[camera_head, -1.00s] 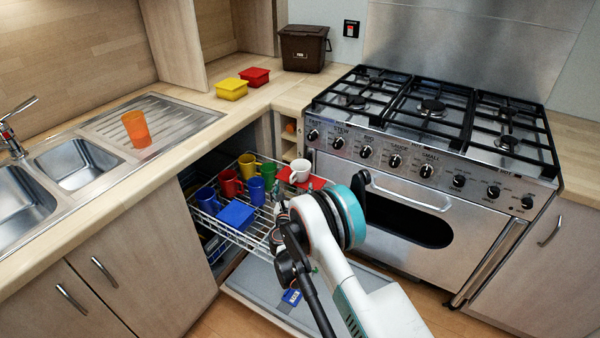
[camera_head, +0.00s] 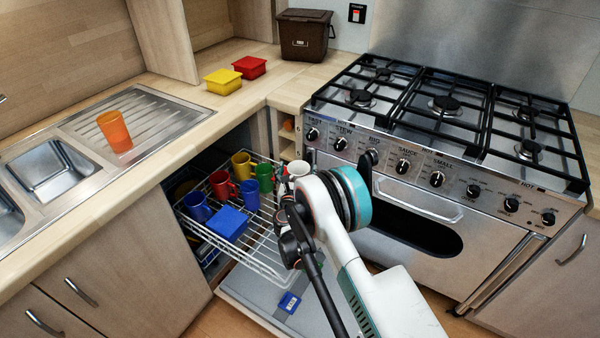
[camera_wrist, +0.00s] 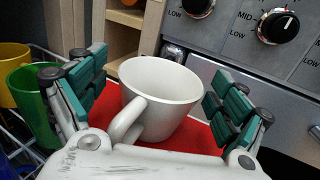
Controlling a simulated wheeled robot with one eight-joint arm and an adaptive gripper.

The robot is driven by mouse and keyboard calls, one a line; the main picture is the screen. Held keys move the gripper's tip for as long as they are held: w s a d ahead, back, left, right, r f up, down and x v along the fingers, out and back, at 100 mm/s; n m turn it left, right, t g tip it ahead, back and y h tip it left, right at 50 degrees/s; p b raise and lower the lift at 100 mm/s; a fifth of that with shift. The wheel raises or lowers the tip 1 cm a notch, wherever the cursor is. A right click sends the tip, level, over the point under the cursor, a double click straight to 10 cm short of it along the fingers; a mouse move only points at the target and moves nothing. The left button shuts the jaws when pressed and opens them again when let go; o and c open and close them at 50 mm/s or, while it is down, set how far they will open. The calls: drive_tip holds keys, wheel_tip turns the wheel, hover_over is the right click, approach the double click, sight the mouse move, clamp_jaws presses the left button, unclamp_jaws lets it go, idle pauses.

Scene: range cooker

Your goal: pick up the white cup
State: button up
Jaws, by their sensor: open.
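The white cup (camera_wrist: 168,98) stands upright on a red surface (camera_wrist: 193,135) in the wrist view, its handle towards the lower left. In the head view only the upper part of the cup (camera_head: 298,168) shows, behind my arm. My gripper (camera_wrist: 150,95) is open, with one green-padded finger on each side of the cup. The left finger is near the handle side and the right finger is beside the right wall. I cannot tell whether either finger touches it.
The pulled-out wire rack (camera_head: 262,262) also holds several coloured cups, including a green cup (camera_head: 264,177), and a blue box (camera_head: 228,223). The cooker (camera_head: 420,205) stands close on the right. The worktop (camera_head: 165,85) edges the left and back.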

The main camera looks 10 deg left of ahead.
drive_tip(key=shift+s+r, duration=0.15)
drive_tip(key=shift+c, duration=0.2)
drive_tip(key=shift+d, duration=0.1)
drive_tip(key=c, duration=1.3)
drive_tip(key=shift+o, duration=0.2)
wheel_tip(320, 180, up, 20)
drive_tip(key=p, duration=0.6)
drive_tip(key=shift+p, duration=0.4)
